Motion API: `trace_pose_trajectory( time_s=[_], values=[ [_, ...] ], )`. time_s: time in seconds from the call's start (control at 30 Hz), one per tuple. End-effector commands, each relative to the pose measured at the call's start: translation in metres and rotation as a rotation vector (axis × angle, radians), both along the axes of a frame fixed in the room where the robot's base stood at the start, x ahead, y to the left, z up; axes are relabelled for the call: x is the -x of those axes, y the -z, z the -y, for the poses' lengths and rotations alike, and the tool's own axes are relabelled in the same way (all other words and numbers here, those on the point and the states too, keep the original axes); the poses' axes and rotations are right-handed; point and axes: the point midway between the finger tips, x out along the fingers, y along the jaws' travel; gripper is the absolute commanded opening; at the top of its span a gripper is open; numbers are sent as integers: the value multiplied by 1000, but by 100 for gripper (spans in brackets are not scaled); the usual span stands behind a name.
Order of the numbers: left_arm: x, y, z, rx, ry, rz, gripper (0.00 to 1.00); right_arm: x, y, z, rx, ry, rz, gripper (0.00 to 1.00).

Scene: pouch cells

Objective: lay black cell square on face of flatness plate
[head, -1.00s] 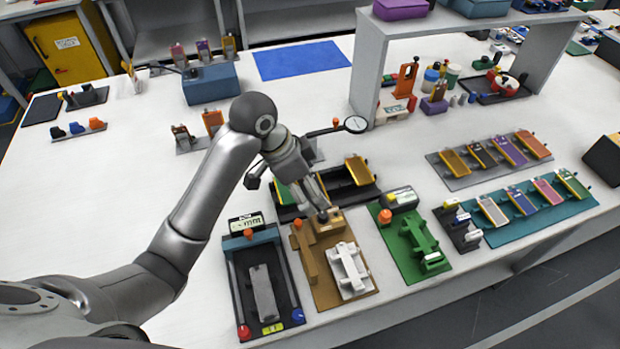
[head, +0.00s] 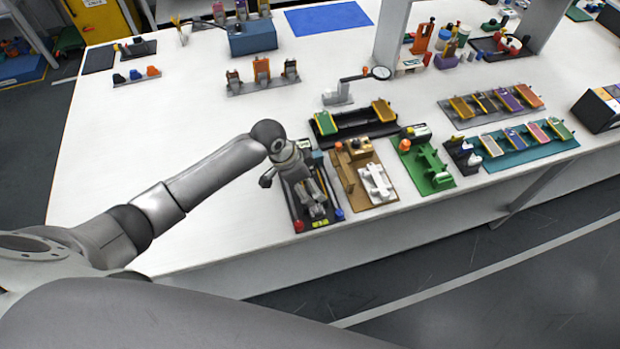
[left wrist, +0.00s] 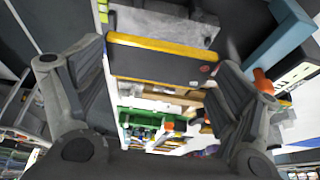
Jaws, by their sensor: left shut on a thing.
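The black cell (left wrist: 155,62), a dark slab with yellow-orange long edges, spans between the two fingers of my left gripper in the left wrist view. My left gripper (head: 316,204) is shut on it, above the dark gauge station (head: 292,203) at the table's front in the head view. In the head view the gripper hides most of that face and the cell. I cannot tell the height of the gap. My right gripper is not in view.
A brown fixture (head: 349,188) with a white part (head: 376,183) stands close to the right. A green fixture (head: 419,165) is beyond it. The table left of the station is clear.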

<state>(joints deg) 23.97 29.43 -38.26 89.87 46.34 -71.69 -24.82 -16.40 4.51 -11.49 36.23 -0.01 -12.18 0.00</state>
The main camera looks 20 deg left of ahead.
Motion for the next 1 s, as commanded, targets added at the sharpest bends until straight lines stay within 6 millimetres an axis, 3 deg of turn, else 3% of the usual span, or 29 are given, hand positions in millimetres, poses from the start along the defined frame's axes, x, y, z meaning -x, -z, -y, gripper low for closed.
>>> trace_pose_trajectory(
  time_s=[0.17, 0.37, 0.5, 0.8, 1.0],
  values=[
    [0, -1, 0, 0, 0, 0, 67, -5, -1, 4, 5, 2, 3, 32],
    [1, -1, 0, -1, -1, -1, 67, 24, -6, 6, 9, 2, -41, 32],
    [1, 14, 0, 0, 0, -1, 67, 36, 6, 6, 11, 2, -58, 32],
    [1, 40, 0, 0, -1, -2, 67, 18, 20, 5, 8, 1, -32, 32],
    [0, 47, 0, 1, 0, 1, 67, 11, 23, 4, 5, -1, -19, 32]
  ],
)
